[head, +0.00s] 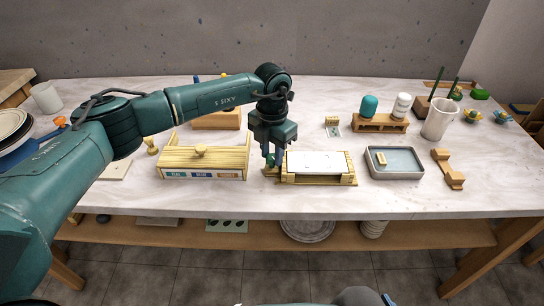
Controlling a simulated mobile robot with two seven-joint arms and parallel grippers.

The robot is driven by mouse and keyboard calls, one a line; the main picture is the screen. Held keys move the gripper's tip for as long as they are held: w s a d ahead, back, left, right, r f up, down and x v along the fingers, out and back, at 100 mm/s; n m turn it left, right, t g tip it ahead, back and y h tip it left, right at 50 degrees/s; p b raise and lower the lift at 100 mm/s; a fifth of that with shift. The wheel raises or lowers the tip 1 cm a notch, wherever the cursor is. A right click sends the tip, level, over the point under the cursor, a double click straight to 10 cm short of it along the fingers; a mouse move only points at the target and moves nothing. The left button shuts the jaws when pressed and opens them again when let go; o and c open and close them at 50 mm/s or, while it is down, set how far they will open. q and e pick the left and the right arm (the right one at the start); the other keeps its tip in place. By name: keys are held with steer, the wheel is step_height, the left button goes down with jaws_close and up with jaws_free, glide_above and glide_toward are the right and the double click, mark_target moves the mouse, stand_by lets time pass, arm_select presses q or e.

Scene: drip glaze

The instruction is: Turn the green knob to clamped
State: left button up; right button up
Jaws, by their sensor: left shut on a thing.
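My left gripper (271,163) points down at the left end of a low wooden frame (318,180) with a white slab (316,161) on top. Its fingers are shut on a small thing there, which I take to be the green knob. The fingers hide it almost wholly, so its colour and turn angle cannot be read. A small brown wooden part (270,172) shows just below the fingertips, beside the frame. No clamped mark is readable. My right gripper is not in view.
A wooden box with a round lid knob (201,151) stands close left of the gripper. A grey water tray (394,176) and a wooden rest (447,169) lie to the right. Behind are a rack with teal and white bottles (379,123) and a pale cup (439,118).

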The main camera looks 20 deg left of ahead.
mark_target(272, 156)
arm_select(q)
steer(key=m+b, duration=0.1)
steer(key=m, duration=0.1)
steer(key=shift+m, duration=0.4)
steer(key=m+b, duration=0.1)
steer(key=m, duration=0.1)
steer(key=shift+m, duration=0.3)
steer(key=shift+m+b, duration=0.3)
steer(key=shift+b, duration=0.1)
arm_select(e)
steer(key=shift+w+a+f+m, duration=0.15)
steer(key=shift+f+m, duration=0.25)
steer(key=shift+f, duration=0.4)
arm_select(q)
steer(key=shift+r+m, duration=0.1)
steer(key=shift+m, duration=0.2)
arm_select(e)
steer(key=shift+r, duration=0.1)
arm_select(q)
steer(key=o, duration=0.5)
steer(key=shift+o, duration=1)
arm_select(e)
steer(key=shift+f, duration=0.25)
arm_select(q)
step_height(272, 156, up, 13)
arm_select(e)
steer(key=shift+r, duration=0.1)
